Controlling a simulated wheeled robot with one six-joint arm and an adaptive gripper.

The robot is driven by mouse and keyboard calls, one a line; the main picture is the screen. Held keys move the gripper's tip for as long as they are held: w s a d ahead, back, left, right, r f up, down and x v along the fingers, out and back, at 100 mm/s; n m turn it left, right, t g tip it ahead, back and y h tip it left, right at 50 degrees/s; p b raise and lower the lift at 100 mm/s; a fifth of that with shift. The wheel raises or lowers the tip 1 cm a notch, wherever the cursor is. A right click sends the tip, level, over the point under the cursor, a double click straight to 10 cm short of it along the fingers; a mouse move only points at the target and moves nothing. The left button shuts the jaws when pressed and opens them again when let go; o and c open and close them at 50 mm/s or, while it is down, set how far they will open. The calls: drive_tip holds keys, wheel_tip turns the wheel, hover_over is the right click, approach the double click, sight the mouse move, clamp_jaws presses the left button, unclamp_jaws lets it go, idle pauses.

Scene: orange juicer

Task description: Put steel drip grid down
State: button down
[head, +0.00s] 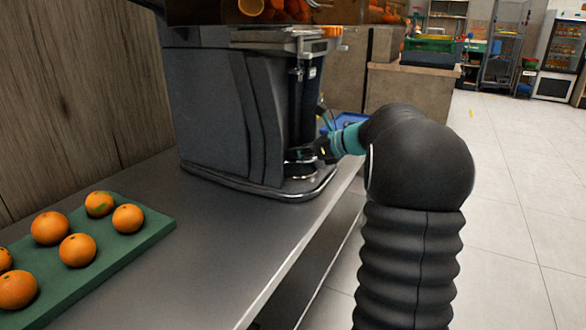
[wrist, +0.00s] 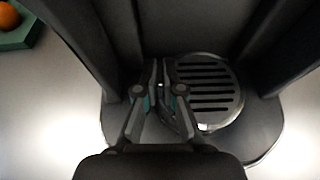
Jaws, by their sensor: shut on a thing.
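The steel drip grid (wrist: 212,92) is a round slotted disc at the foot of the juicer, seen in the wrist view. My gripper (wrist: 160,68) is shut on its left edge, with the fingers close together. In the head view my gripper (head: 312,153) reaches in from the right at the juicer's base, and the drip grid (head: 299,171) shows only partly beside it. The orange juicer (head: 212,110) is a large dark grey machine on the counter. I cannot tell whether the grid rests fully on the base or is slightly above it.
A green tray (head: 151,230) with several oranges (head: 77,250) lies on the steel counter (head: 215,265) at the left. The counter's front edge runs beside my arm. A wooden wall (head: 70,90) stands behind. The counter between tray and juicer is clear.

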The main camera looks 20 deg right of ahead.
drive_tip(key=shift+w+a+f, duration=0.35)
drive_tip(key=shift+w+a, duration=0.05)
drive_tip(key=shift+a, duration=0.05)
drive_tip(key=shift+f+b, duration=0.3)
drive_tip(key=shift+f, duration=1.65)
drive_tip(key=shift+f, duration=0.15)
drive_tip(key=c, duration=1.3)
unclamp_jaws()
